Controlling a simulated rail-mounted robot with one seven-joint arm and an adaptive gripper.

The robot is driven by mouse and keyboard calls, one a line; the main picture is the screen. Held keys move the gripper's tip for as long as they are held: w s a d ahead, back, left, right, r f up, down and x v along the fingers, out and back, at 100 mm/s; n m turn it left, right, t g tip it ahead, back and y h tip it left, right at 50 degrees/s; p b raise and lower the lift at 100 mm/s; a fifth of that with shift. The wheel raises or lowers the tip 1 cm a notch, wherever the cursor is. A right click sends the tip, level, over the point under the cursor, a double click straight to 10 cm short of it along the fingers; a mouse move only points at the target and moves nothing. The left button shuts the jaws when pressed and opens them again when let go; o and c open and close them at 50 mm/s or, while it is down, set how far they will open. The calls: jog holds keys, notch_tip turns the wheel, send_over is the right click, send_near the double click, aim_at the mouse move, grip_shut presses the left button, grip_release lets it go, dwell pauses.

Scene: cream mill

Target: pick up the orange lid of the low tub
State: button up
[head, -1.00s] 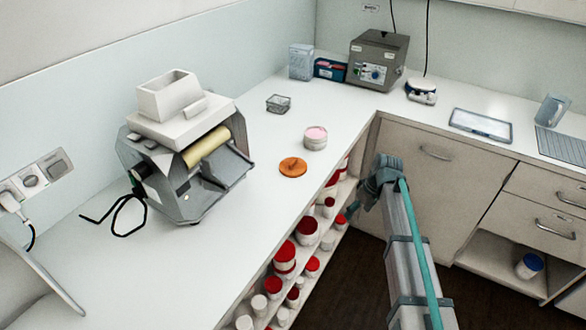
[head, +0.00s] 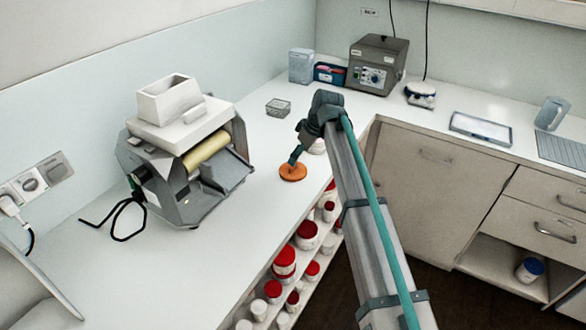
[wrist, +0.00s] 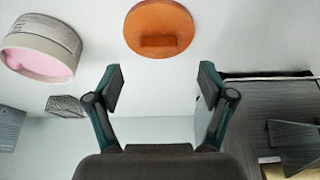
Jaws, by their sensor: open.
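The orange lid (head: 293,174) lies flat on the white counter, apart from its tub. In the wrist view the lid (wrist: 159,20) is a round disc at the top with a raised bar, beyond the fingertips. My gripper (wrist: 161,84) is open and empty, with the lid roughly centred ahead of its fingers. In the head view my gripper (head: 293,163) reaches down just above the lid; the exact gap is hard to tell. The low tub (wrist: 42,48) with pink contents stands open beside the lid; my arm mostly hides it in the head view.
A grey mill (head: 195,165) with a cream roller stands left of the lid. Shelves under the counter edge hold red-lidded tubs (head: 285,260).

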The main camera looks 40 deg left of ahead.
aim_at(293, 168)
jog(key=shift+p+x, duration=1.1)
jog(key=shift+x, duration=1.85)
jog(key=shift+w, duration=0.1)
jog(key=c, duration=0.9)
